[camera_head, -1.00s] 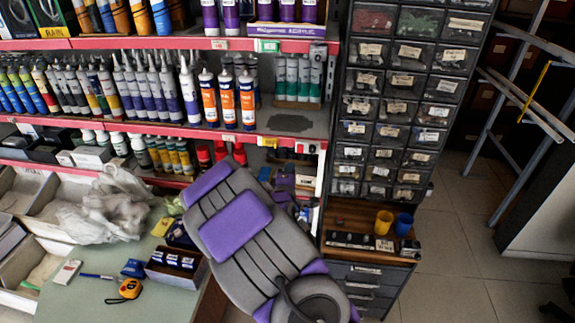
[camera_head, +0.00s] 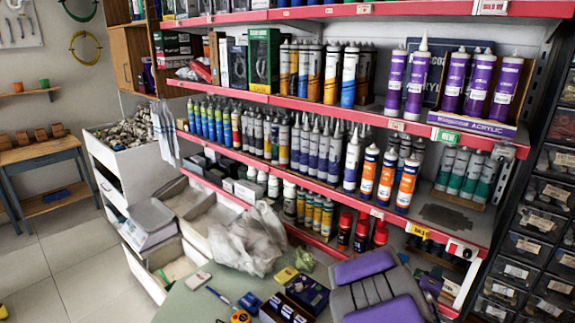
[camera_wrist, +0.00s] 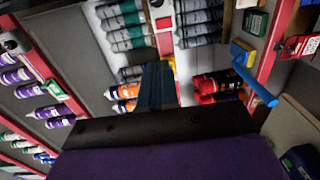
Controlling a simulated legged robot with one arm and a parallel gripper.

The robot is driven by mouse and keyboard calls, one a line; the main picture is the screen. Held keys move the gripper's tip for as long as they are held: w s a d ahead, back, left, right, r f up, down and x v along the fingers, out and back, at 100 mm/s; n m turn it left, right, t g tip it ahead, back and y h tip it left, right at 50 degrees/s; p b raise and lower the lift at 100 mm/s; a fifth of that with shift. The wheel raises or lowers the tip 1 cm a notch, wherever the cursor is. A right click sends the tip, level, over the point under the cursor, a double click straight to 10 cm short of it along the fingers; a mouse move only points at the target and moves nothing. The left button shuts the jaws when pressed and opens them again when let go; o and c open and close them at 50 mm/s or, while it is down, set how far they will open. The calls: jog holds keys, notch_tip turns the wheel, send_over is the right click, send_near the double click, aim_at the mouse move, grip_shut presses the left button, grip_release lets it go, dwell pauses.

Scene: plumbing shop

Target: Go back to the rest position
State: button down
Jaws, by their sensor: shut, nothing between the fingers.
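My gripper (camera_wrist: 157,76) shows in the wrist view as dark fingers pressed together, shut with nothing between them. It faces the shelves, with orange-and-white cartridges (camera_wrist: 124,98) on its left and red-capped containers (camera_wrist: 216,88) on its right. The wrist picture is tilted. In the camera_head view my purple-and-grey arm is at the bottom right, in front of the lower shelf. The gripper itself is not visible there.
Red-edged shelves (camera_head: 322,189) hold many cartridges close to the arm. A drawer cabinet (camera_head: 528,220) stands at the right. Below is a green tabletop (camera_head: 186,304) with a tape measure (camera_head: 240,316) and a plastic bag (camera_head: 246,240). Open floor (camera_head: 60,268) lies at the left.

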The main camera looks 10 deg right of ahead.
jog(key=s+a+f+m+g+y, duration=0.1)
jog(key=s+a+m+g+y, duration=0.3)
jog(key=a, duration=0.8)
jog(key=s+a+m+g+y, duration=0.2)
jog(key=s+a+y, duration=0.35)
jog(key=a, duration=0.55)
jog(key=s+a+r+g+y, duration=0.1)
jog(key=s+a+r+g, duration=0.1)
jog(key=s, duration=0.6)
jog(key=s+a+r+m+g+y, duration=0.1)
jog(key=s+a+r+g, duration=0.1)
jog(key=s+a, duration=0.3)
jog(key=s+a+r+m+g+y, duration=0.1)
jog(key=s+a+g, duration=0.2)
jog(key=s, duration=0.8)
jog(key=shift+s+a+r, duration=0.2)
jog(key=shift+a+r, duration=0.15)
jog(key=shift+r, duration=0.05)
jog(key=shift+d+y, duration=0.1)
jog(key=shift+y, duration=0.15)
